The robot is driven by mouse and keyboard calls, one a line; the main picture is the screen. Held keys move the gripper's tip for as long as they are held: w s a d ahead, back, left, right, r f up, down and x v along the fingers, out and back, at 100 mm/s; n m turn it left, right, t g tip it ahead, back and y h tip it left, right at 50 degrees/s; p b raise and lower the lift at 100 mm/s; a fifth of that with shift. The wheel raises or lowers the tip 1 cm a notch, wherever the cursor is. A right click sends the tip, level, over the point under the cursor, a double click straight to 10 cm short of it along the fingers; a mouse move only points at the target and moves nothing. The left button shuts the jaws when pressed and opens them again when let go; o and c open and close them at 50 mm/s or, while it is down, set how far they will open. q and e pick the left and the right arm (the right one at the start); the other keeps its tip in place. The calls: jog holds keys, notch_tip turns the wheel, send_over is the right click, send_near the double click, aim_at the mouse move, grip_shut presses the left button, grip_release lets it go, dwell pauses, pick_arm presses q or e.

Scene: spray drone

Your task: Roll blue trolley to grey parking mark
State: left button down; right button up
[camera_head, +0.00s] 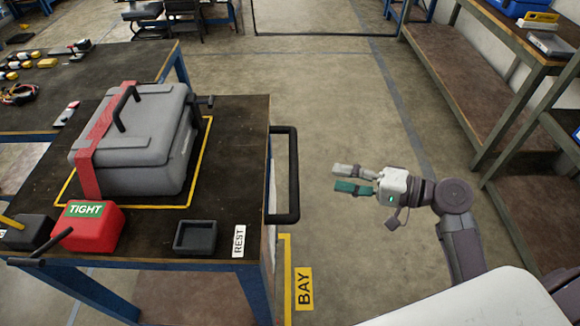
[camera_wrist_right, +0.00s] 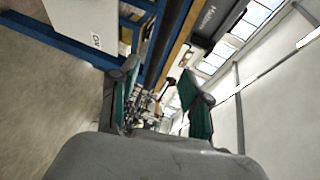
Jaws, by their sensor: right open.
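A blue-framed trolley (camera_head: 235,135) with a dark top stands at the left in the head view. My left gripper is not in view.
A grey case (camera_head: 140,145) with a red strap, a red TIGHT block (camera_head: 88,228) and a black tray (camera_head: 195,237) sit on the trolley. A yellow BAY mark (camera_head: 303,289) is on the floor. Shelves (camera_head: 470,100) line the right. The middle floor is clear.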

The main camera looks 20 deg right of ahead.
aim_at(297, 168)
jog(key=p+x, duration=0.1)
jog(key=x, duration=1)
jog(key=shift+w, duration=0.1)
jog(key=shift+w+a+f+p, duration=0.15)
jog(key=shift+w+a+p, duration=0.15)
jog(key=shift+a, duration=0.1)
grip_shut()
